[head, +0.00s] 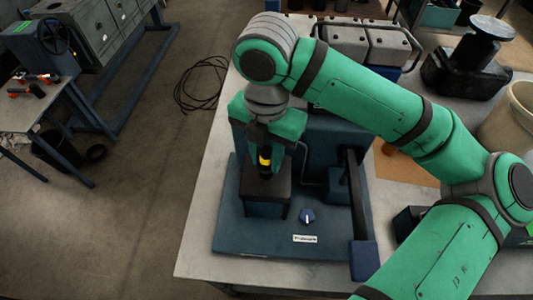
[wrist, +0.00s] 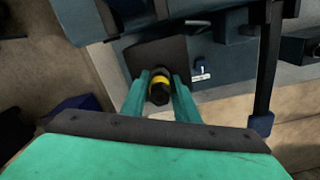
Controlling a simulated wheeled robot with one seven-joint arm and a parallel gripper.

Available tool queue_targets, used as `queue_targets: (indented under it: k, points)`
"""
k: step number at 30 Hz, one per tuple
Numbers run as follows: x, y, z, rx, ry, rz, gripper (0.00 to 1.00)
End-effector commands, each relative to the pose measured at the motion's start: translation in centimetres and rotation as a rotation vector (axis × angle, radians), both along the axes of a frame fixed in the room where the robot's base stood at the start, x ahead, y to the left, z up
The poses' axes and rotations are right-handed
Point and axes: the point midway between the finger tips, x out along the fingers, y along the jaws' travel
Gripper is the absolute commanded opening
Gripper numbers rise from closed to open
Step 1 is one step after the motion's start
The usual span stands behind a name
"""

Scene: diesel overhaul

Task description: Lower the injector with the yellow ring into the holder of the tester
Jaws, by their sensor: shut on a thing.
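The injector with the yellow ring (head: 265,160) is dark with a yellow band and hangs upright in the head view. It also shows between the fingers in the wrist view (wrist: 160,84). My gripper (wrist: 160,90) is shut on it; in the head view my gripper (head: 267,140) is above the holder. The tester (head: 250,235) is a blue bench unit with a knob and a white label. Its holder (head: 262,203) is a dark block directly below the injector. The injector's lower end meets or overlaps the holder's top; I cannot tell how far in it is.
A beige bin (head: 510,120) and a dark stand (head: 480,55) are at the right. The table's left front corner is bare.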

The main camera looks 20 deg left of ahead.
Motion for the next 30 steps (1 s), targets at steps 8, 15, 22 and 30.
queue_targets:
  k: [8,15,22,30]
  points:
    - [0.0,0.0,-0.9,-0.001,0.001,0.000,0.00]
    - [0.0,0.0,-1.6,0.000,0.000,0.000,0.00]
    - [0.0,0.0,-2.2,0.000,0.000,0.000,0.00]
    - [0.0,0.0,-2.4,0.000,0.000,0.000,0.00]
